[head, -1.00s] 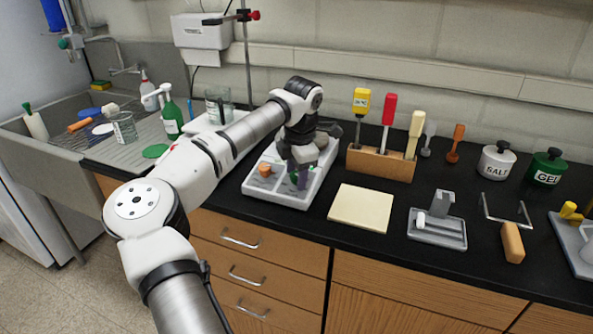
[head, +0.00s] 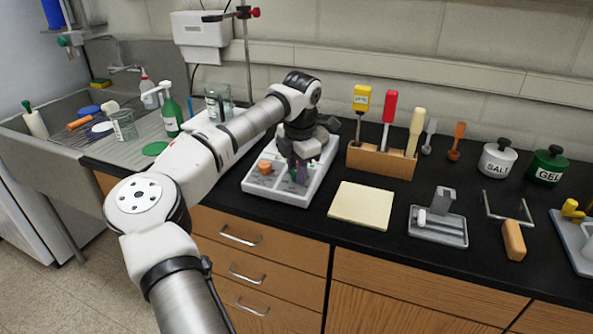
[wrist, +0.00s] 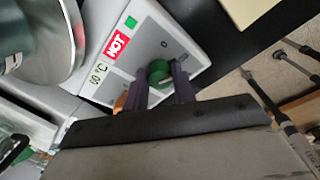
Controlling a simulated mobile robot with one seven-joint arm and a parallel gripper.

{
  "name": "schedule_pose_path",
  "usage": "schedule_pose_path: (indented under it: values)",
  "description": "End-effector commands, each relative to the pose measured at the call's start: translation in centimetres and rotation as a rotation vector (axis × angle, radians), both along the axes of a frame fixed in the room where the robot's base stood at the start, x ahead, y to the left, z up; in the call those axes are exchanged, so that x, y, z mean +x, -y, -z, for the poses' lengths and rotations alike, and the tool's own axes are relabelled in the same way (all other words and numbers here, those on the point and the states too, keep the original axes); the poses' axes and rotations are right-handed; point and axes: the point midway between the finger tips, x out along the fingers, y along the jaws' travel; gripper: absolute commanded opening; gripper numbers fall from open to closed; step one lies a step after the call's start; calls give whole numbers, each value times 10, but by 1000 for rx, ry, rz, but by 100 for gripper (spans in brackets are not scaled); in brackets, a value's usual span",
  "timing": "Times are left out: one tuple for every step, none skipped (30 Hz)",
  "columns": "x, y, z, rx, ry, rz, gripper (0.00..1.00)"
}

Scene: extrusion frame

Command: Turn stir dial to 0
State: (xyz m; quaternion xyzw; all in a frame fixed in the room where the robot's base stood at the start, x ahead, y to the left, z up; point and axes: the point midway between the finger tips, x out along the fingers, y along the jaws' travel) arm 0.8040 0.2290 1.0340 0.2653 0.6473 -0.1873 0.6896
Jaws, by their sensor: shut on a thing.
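The stir dial (wrist: 160,72) is a round green knob with a pale mark, on the white panel (wrist: 147,42) of a hot plate. A "0" is printed above it in the wrist view, with another mark to its right. My gripper (wrist: 161,79) is shut on the dial, one purple finger on each side. In the head view my gripper (head: 297,168) reaches down onto the pale grey unit (head: 317,184), and the dial is mostly hidden between the fingers. An orange knob (head: 265,167) sits to the left of it. I cannot tell exactly where the dial's mark points.
The panel carries a red HOT label (wrist: 117,43) and a temperature readout (wrist: 98,74). A vessel (wrist: 55,35) stands close by in the wrist view. A cream board (head: 361,205) and a wooden tool block (head: 381,162) stand to the right of the unit.

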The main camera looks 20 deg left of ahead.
Motion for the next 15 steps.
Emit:
schedule_pose_path:
  values:
    - [0, 0, 1, -6, 0, -34, 4]
    - [0, 0, 1, -12, 0, -59, 4]
    - [0, 0, 1, -19, 0, -94, 4]
    - [1, 0, 1, -24, 1, -121, 4]
    - [1, 0, 1, -30, 0, -147, 4]
    - [1, 0, 1, -39, 0, -184, 4]
    - [1, 0, 1, -46, 0, -212, 4]
    - [1, 0, 0, -51, 0, -240, 4]
    - [1, 0, 0, -59, 0, -277, 4]
    - [1, 0, 0, -65, -1, -305, 4]
    - [1, 0, 0, -71, -1, -334, 4]
    - [1, -1, 0, -79, -1, -372, 4]
    - [1, -1, 0, -84, -1, -398, 4]
    - [1, -1, 0, -91, -1, -426, 4]
    - [1, -1, 0, -99, -2, -462, 4]
